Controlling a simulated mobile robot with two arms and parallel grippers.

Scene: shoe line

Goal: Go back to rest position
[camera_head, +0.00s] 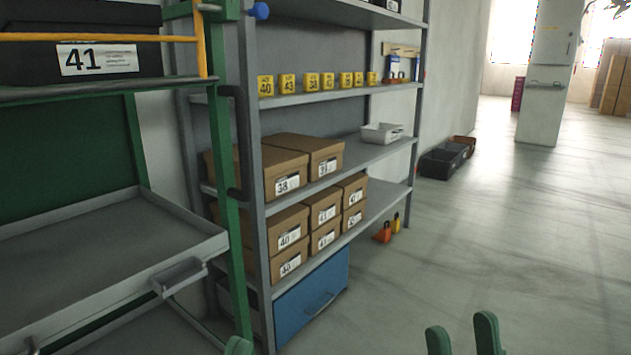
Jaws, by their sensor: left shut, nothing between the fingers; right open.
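My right gripper (462,336) shows at the bottom edge, right of the middle. Its two green fingers stand apart, with nothing between them and bare floor behind. Only the rounded green tip of my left gripper (238,346) shows at the bottom edge, left of the middle, in front of the foot of the shelving. It is shut and holds nothing. The rest of both grippers is below the picture.
A green-framed rack with a grey tray (110,235) and a black box labelled 41 (100,60) stands close at left. Beside it, grey shelving (375,150) holds brown shoe boxes (285,170) and yellow number tags. Black crates (443,160) stand beyond. Floor (520,230) at right is clear.

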